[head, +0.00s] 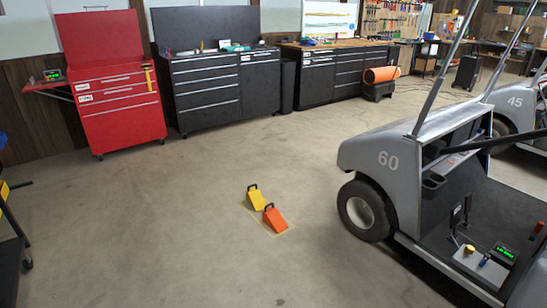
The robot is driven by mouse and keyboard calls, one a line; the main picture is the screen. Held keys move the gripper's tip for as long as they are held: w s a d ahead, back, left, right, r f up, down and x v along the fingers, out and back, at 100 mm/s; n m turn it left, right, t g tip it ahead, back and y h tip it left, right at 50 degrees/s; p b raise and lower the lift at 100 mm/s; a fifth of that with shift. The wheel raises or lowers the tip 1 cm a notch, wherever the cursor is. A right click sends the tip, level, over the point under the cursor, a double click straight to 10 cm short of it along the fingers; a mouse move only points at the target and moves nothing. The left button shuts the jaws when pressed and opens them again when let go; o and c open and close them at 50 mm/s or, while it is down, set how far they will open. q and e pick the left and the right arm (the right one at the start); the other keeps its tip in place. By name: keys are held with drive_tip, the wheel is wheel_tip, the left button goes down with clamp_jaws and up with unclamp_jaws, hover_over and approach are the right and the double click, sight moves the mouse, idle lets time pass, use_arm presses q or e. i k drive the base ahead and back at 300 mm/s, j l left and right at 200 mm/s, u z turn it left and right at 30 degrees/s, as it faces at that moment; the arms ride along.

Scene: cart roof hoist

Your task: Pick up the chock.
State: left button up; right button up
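Two wedge-shaped chocks with dark handles on top stand on the floor near the middle of the head view. One is a yellow chock (256,200). The other is an orange chock (275,220), just in front and to the right of it. They sit close together on a yellowish marked patch (285,232) of floor; I cannot tell whether they touch. Neither of my grippers is in view.
A grey golf cart (398,160) numbered 60 stands at the right, its front wheel (364,211) near the chocks. A red tool cabinet (118,110) and black cabinets (206,93) line the back wall. A dark stand (12,235) is at the left edge. Open floor surrounds the chocks.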

sight(271, 217)
drive_tip(key=i+l, duration=0.1)
drive_tip(key=i, duration=0.6)
drive_tip(key=i+l, duration=0.1)
drive_tip(key=i, duration=0.55)
drive_tip(key=i+l, duration=0.1)
drive_tip(key=i, duration=0.6)
